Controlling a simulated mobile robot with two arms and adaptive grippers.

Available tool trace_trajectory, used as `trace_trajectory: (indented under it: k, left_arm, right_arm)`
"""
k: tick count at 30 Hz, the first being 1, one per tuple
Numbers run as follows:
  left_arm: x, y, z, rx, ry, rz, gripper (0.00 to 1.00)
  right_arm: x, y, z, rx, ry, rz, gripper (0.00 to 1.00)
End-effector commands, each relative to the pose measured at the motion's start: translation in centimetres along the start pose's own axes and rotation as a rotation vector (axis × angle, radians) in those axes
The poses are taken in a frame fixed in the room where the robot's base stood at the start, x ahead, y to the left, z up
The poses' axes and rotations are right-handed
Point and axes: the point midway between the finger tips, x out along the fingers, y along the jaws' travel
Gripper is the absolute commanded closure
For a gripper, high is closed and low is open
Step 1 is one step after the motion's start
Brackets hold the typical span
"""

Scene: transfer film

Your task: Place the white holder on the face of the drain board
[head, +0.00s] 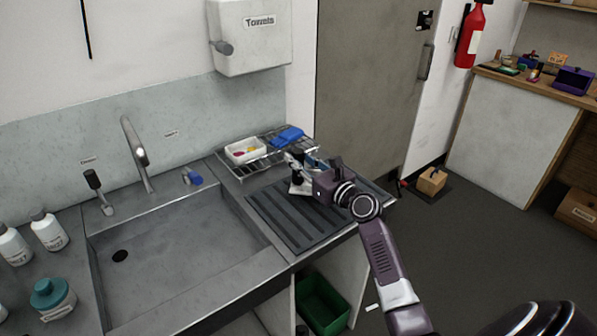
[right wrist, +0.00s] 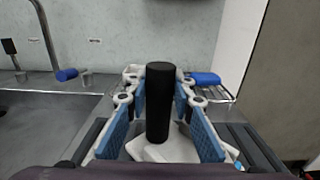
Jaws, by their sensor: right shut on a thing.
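The white holder shows in the right wrist view as a white base (right wrist: 165,152) with a thick black upright post (right wrist: 158,105). In the head view its white base (head: 299,189) is at the back of the ridged dark drain board (head: 295,222), right of the sink. My right gripper (head: 304,163) is shut on the holder, with its blue-padded fingers (right wrist: 160,95) on either side of the black post. The post looks upright. I cannot tell whether the base touches the board. My left gripper is not in view.
Behind the board stands a wire rack (head: 265,158) with a white tray (head: 245,150) and a blue item (head: 287,136). The sink (head: 180,255) with its tap (head: 137,155) lies to the left. The front of the board is clear.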

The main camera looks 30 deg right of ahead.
Motion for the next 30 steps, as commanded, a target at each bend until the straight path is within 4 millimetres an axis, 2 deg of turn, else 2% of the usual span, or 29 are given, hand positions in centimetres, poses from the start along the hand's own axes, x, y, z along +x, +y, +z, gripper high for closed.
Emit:
trace_trajectory:
  k: [1, 3, 6, 17, 18, 22, 30]
  left_arm:
    - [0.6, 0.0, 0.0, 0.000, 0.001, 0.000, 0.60]
    - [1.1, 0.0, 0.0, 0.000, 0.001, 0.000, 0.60]
    - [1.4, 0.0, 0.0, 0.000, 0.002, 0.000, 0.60]
    - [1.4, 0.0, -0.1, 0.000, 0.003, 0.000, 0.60]
    - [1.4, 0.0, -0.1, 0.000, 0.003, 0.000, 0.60]
    - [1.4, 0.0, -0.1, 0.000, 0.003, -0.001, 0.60]
    - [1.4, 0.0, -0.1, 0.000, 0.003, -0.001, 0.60]
  right_arm:
    - [-0.1, 0.0, -1.3, 0.001, 0.004, -0.001, 1.00]
    - [0.0, 0.0, -2.5, 0.001, 0.003, 0.000, 1.00]
    - [0.0, -0.1, -3.3, 0.000, 0.001, -0.002, 1.00]
    - [0.0, 0.0, -3.5, 0.001, 0.000, -0.001, 1.00]
    - [0.0, 0.0, -3.7, 0.001, 0.002, -0.001, 0.77]
    - [0.0, 0.0, -3.6, 0.001, 0.002, 0.000, 0.62]
    - [0.0, 0.0, -3.5, 0.001, 0.001, 0.000, 0.60]
